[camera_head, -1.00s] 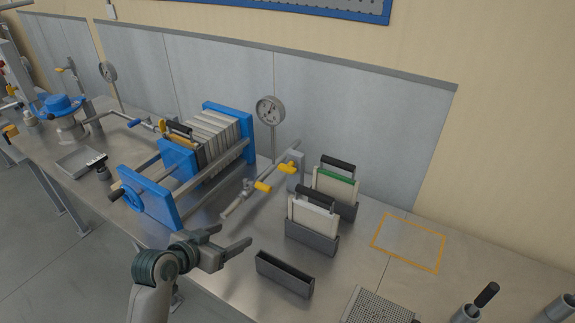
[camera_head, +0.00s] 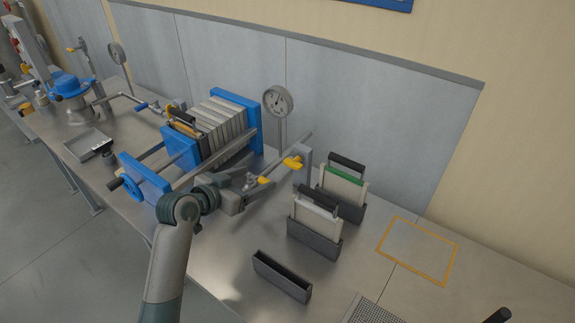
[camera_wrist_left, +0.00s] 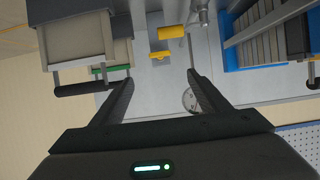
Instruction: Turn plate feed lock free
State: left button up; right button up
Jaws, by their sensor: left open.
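The filter press (camera_head: 225,125) with blue end frames and pale plates stands on the bench. A thin feed pipe with yellow handles runs beside it. One yellow handle (camera_head: 293,163) is at the pipe's far bracket; another (camera_head: 264,180) shows small by my fingertips. Which handle is the plate feed lock I cannot tell. My left gripper (camera_head: 259,186) is open and empty, close to the pipe in the head view; contact cannot be told. In the left wrist view, two yellow parts (camera_wrist_left: 171,32) (camera_wrist_left: 159,56) lie beyond the open fingers (camera_wrist_left: 158,80). My right gripper is out of view.
Two dark holders with plates (camera_head: 315,240) (camera_head: 343,205) stand right of the pipe. An empty dark holder (camera_head: 282,276) is in front. A gauge (camera_head: 278,101) rises behind the pipe. The orange-outlined area (camera_head: 417,250) is bare.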

pick_arm(q)
jog(key=p, duration=0.4)
send_near(293, 163)
jog(key=x, duration=0.5)
jog(key=shift+x, duration=0.85)
jog(key=shift+c, duration=0.6)
jog(key=c, duration=0.9)
